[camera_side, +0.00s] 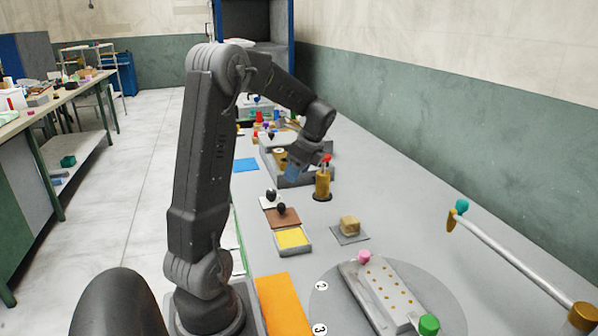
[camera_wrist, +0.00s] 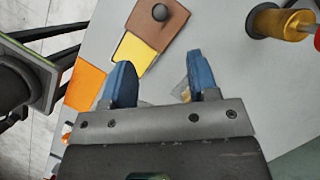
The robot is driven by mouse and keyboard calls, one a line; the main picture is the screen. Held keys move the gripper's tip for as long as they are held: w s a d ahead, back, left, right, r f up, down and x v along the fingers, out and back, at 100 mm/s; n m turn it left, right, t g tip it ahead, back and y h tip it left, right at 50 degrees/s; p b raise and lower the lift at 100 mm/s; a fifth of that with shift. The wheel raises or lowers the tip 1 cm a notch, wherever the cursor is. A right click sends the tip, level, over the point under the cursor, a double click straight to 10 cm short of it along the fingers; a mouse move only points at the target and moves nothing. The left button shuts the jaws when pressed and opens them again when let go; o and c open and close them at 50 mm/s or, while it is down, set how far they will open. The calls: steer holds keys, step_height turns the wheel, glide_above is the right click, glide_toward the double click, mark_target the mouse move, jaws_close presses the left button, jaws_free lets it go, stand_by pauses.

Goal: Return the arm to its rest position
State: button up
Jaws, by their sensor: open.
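My gripper (camera_side: 293,166) hangs over the grey bench, angled downward at the end of my bent arm. In the wrist view my gripper (camera_wrist: 162,84) shows two blue fingers apart with nothing held between them. A brass cylinder with a red top (camera_side: 322,182) stands close to the right of my gripper in the side view; whether they touch cannot be told. The brass cylinder also shows at the upper right of the wrist view (camera_wrist: 278,22).
A brown mat (camera_side: 283,218) with a dark knob, a yellow tray (camera_side: 292,239), a foam block (camera_side: 349,225) and an orange mat (camera_side: 283,305) lie on the bench. A perforated plate (camera_side: 387,292) sits on a round disc. A slanted rail (camera_side: 520,262) stands at right.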

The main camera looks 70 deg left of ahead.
steer(key=w+d+r+n+t, duration=0.1)
steer(key=d+r+n+t, duration=0.15)
steer(key=d, duration=0.55)
steer(key=w+d+r+n+t, duration=0.1)
steer(key=d+r+t, duration=0.15)
steer(key=d, duration=0.65)
steer(key=s+d+n+t+h, duration=0.1)
steer(key=s+d, duration=0.3)
steer(key=d, duration=0.4)
steer(key=s+d+r+n+t+h, duration=0.1)
steer(key=s+d+n, duration=0.3)
steer(key=d, duration=0.4)
steer(key=shift+d+r+t+h, duration=0.2)
steer(key=shift+d+t+h, duration=0.3)
steer(key=shift+t, duration=0.4)
